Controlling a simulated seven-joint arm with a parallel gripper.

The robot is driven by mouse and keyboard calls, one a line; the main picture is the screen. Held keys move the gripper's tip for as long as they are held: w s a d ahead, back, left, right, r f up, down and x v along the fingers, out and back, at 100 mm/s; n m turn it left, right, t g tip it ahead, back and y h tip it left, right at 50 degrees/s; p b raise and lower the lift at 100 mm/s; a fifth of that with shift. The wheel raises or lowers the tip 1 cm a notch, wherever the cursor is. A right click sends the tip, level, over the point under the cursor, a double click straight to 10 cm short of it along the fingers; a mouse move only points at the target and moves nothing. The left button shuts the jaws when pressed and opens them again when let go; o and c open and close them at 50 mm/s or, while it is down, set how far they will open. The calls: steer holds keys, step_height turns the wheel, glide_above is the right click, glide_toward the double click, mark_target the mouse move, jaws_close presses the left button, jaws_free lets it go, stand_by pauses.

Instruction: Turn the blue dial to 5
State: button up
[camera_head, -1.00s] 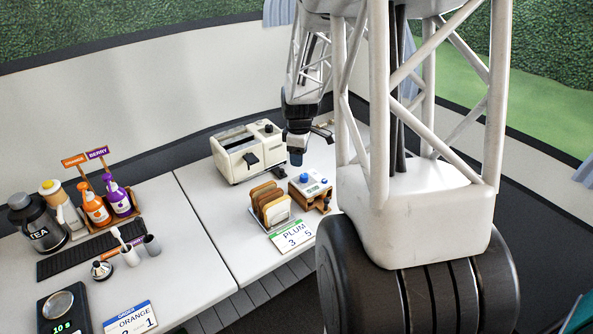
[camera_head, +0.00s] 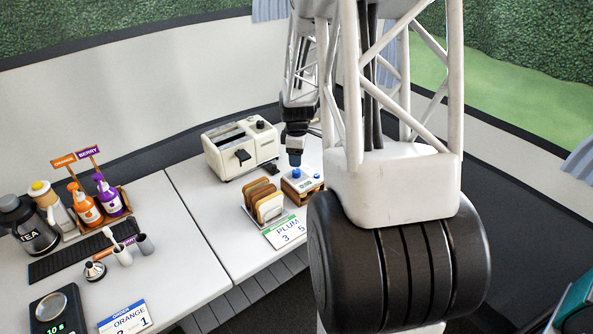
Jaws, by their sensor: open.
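The blue dial (camera_head: 296,173) sits on top of a small white-topped box with wooden sides (camera_head: 303,186), right of the toast rack. My gripper (camera_head: 295,160) points down just above the dial, close to it. I cannot tell whether the fingertips touch the dial or are around it. The jaws are open, though the fingers show very small. The dial's pointer and the numbers round it are too small to read. A card reading "PLUM 3 5" (camera_head: 287,231) lies in front of the box.
A white toaster (camera_head: 240,150) stands behind and left of the dial box. A rack with toast slices (camera_head: 263,201) stands just left of it. Bottles, a tea jug (camera_head: 32,232), a scale (camera_head: 52,308) and an order card (camera_head: 124,318) are on the left table. My own arm column blocks the right.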

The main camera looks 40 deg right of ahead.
mark_target(297, 170)
steer(key=shift+f, duration=3.25)
steer(key=c, duration=0.9)
steer(key=shift+c, duration=0.2)
